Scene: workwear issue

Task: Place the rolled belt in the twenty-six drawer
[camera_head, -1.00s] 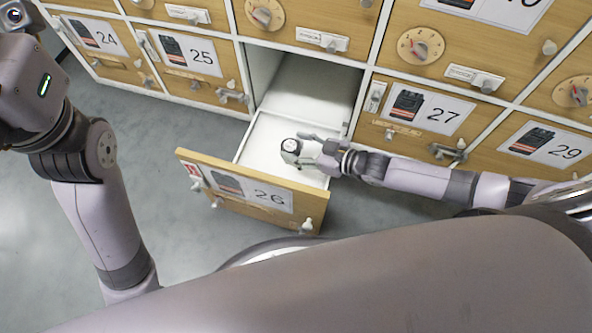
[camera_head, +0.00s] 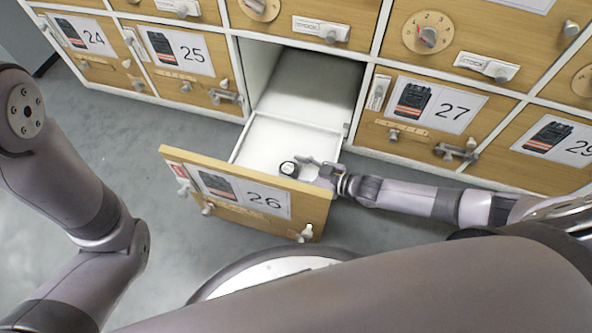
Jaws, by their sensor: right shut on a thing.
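The drawer labelled 26 is pulled out, its wooden front (camera_head: 245,196) facing me and its white inside (camera_head: 262,140) open from above. The rolled belt (camera_head: 289,168) is a small dark roll with a pale rim, just behind the drawer front. My right gripper (camera_head: 305,170) reaches in from the right and is shut on the belt, low at the drawer's mouth. The drawer front hides the lower part of the belt and fingers, so I cannot tell whether the belt touches the drawer floor. Only links of my left arm show at the left; its gripper is out of view.
Closed drawers 24 (camera_head: 88,50), 25 (camera_head: 186,62) and 27 (camera_head: 435,120) flank the opening, with knobs and latches sticking out. Drawers with round dials (camera_head: 428,40) are above. Clear grey floor (camera_head: 120,130) lies left of the open drawer.

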